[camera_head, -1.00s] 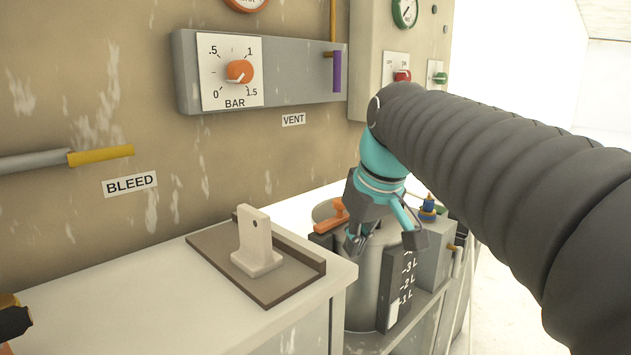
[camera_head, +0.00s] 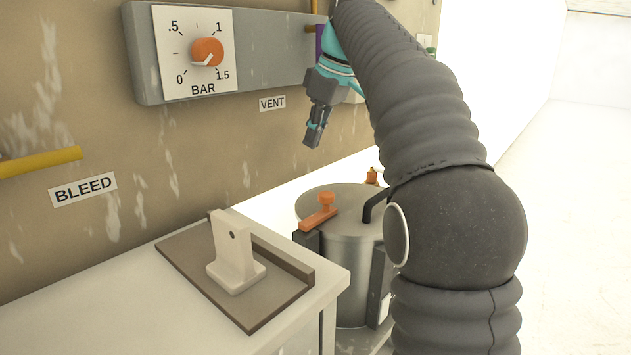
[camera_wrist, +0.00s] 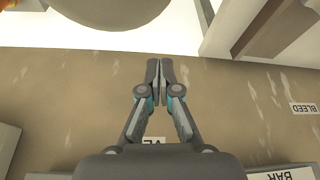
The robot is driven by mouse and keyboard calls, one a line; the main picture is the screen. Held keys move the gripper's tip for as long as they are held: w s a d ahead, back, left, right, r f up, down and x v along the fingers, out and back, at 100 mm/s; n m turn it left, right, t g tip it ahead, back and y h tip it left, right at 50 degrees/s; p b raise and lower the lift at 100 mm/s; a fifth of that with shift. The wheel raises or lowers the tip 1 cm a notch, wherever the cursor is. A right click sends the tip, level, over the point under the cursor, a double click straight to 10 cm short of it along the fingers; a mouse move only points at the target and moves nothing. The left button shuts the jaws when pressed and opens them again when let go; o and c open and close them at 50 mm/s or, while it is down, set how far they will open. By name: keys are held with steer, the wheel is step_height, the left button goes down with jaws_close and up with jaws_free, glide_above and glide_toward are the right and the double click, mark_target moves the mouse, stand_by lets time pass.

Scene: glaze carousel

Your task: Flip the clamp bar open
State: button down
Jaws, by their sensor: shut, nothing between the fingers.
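The clamp bar looks to be the orange bar (camera_head: 315,220) with an orange knob, at the left edge of the lid (camera_head: 350,201) of a grey metal pot (camera_head: 346,265). The bar's left end is over a dark bracket on the pot's side. My gripper (camera_head: 312,144) is up in front of the wall, above the pot and clear of the bar, fingers pointing down in the head view. In the wrist view my gripper (camera_wrist: 161,68) has its fingertips together and empty. That view shows part of a grey round surface at the top. My arm hides the pot's right side.
A pale upright bracket (camera_head: 232,250) stands on a brown tray (camera_head: 180,250) on the white counter (camera_head: 120,300). On the wall are a grey panel with an orange BAR knob (camera_head: 207,52), a yellow handle (camera_head: 40,163) and a VENT label (camera_head: 272,103). The space above the lid is clear.

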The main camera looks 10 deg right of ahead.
steer(key=b+x, duration=0.3)
steer(key=x, duration=0.7)
steer(key=shift+a+f, duration=0.1)
steer(key=shift+f, duration=0.15)
steer(key=shift+s+d+r, duration=0.1)
steer(key=shift+s+d, duration=1.35)
steer(key=shift+d, duration=0.05)
steer(key=shift+d, duration=0.1)
